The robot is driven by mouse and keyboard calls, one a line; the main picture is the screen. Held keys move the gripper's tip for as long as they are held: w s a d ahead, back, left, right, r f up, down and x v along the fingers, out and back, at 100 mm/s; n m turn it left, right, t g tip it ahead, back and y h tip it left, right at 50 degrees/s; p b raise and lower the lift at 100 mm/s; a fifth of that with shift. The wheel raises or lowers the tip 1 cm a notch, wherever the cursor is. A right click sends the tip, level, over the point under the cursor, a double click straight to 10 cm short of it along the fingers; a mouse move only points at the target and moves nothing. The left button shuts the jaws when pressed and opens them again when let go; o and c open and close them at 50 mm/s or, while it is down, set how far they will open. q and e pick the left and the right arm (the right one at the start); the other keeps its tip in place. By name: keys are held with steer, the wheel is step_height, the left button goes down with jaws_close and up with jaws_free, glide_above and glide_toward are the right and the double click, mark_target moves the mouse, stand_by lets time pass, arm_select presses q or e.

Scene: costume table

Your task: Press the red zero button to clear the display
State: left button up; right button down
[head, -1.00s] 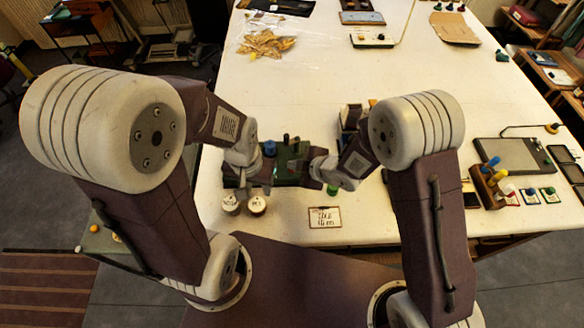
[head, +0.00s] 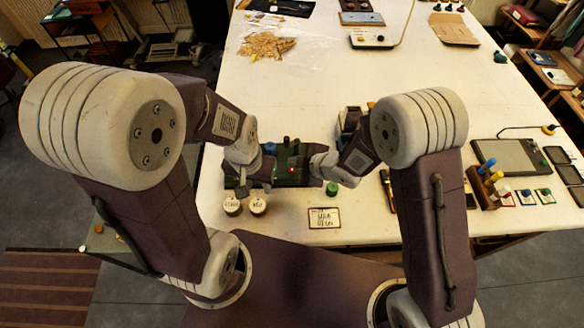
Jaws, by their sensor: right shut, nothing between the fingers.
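A dark green device (head: 286,181) lies on the white table between my two grippers, partly covered by them. A small bright red spot (head: 291,170) shows on it; I cannot tell whether it is the red zero button or a lit light. No display can be made out. My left gripper (head: 266,174) is over the left part of the device, its fingers too small and hidden to read. My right gripper (head: 306,166) is shut and empty at the device's right end, just right of the red spot. I cannot tell whether it touches the device.
Two white-topped round pots (head: 233,204) and a small lettered card (head: 324,218) stand in front of the device. A green round cap (head: 332,188) is to its right. A rack of coloured pegs (head: 487,185) is at the far right. The table behind the device is mostly clear.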

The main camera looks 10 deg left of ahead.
mark_target(294, 173)
step_height(294, 173, up, 4)
steer(key=p, duration=0.3)
steer(key=shift+r, duration=0.15)
stand_by(0.7)
